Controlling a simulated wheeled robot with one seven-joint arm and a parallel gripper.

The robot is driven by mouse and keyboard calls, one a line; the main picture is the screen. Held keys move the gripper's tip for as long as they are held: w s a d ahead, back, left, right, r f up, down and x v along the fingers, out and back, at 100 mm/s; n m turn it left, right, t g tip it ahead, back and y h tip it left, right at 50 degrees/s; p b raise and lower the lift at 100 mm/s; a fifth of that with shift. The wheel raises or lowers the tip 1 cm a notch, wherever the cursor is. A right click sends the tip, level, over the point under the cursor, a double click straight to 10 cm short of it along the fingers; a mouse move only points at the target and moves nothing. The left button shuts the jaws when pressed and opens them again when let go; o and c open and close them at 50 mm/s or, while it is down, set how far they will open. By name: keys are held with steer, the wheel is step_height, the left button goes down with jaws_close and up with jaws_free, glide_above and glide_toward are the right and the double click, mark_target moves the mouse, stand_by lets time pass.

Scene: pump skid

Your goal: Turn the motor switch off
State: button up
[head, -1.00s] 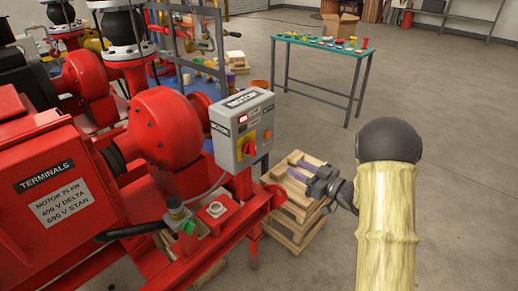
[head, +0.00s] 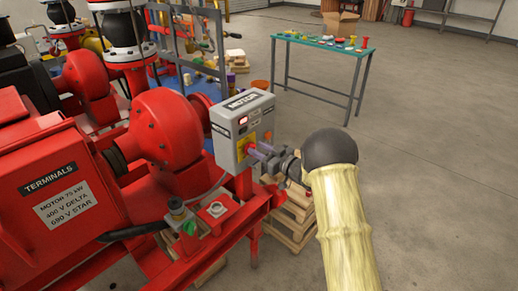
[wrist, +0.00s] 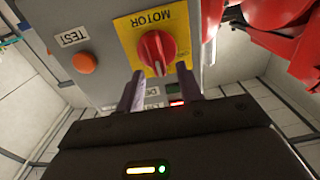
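The motor switch is a red rotary knob (wrist: 157,52) on a yellow plate (wrist: 128,30) labelled MOTOR, upside down in the wrist view. Its raised bar runs nearly upright in that picture. The plate is on the front of a grey control box (head: 223,148), which the head view shows with a lit red lamp (head: 243,121). My gripper (wrist: 160,72) is open, its two dark fingers apart and pointing at the knob, one towards each side of its lower end. I cannot tell whether they touch it. In the head view my gripper (head: 255,152) largely hides the knob.
An orange button (wrist: 85,63) labelled TEST sits beside the yellow plate. Red pump and motor housings (head: 165,128) stand left of the box. A pallet stack (head: 290,220) stands below my arm. A green-topped table (head: 320,43) is behind; the floor at right is clear.

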steer(key=shift+w+a, duration=0.2)
steer(key=shift+a, duration=0.05)
jaws_close()
